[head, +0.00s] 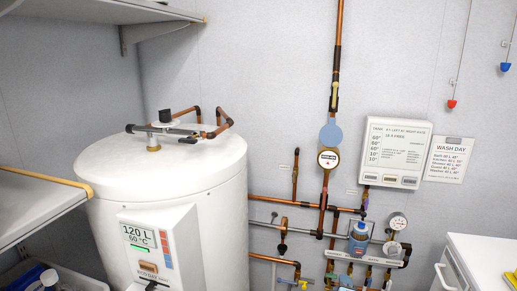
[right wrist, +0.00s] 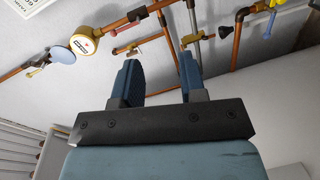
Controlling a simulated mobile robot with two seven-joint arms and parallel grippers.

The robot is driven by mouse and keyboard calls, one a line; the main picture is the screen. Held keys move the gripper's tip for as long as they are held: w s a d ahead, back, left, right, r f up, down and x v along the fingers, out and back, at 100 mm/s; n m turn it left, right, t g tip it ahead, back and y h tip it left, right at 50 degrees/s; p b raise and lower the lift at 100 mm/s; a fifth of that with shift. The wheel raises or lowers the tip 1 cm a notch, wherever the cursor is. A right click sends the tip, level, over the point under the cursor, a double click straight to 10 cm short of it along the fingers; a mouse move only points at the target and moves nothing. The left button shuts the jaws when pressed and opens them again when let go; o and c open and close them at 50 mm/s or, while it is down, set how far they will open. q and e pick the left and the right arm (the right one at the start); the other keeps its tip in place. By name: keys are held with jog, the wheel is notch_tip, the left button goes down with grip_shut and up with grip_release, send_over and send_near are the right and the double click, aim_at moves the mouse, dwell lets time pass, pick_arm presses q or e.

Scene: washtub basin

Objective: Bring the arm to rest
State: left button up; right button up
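My right gripper (right wrist: 158,65) shows in the right wrist view, its two blue-padded fingers apart with a clear gap between them. Nothing is held between the fingers. Copper pipes (right wrist: 238,48) and a yellow round gauge (right wrist: 84,40) on the wall lie beyond the fingertips, and I see no contact with them. I cannot make out either gripper clearly in the head view. My left gripper is not in view.
A white water tank (head: 170,180) stands at the left centre in the head view. A shelf (head: 35,205) juts in at left. A control box (head: 394,152) hangs above the pipework, and a white cabinet (head: 485,262) stands at lower right.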

jog(key=s+a+f+m+g+y+p, duration=0.15)
jog(key=s+p, duration=0.25)
jog(key=s, duration=0.6)
jog(key=s+a+m+g+y+p, duration=0.2)
jog(key=s+a+m+g+p, duration=0.1)
jog(key=s, duration=0.7)
pick_arm(q)
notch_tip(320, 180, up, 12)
jog(key=p, duration=0.7)
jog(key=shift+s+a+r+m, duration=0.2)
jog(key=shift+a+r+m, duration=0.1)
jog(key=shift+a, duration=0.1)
pick_arm(e)
jog(key=s+r+m+y, duration=0.1)
jog(key=s+r+m, duration=0.1)
jog(key=s, duration=0.4)
jog(key=s+a+r+m+y, duration=0.1)
jog(key=s+r+m, duration=0.1)
jog(key=s+r, duration=0.2)
jog(key=s+a+r+m+y, duration=0.1)
jog(key=s+r+m, duration=0.1)
jog(key=s, duration=0.7)
jog(key=shift+r+g+y, duration=0.35)
jog(key=shift+r, duration=0.45)
jog(key=shift+o, duration=0.4)
jog(key=shift+s+a, duration=0.1)
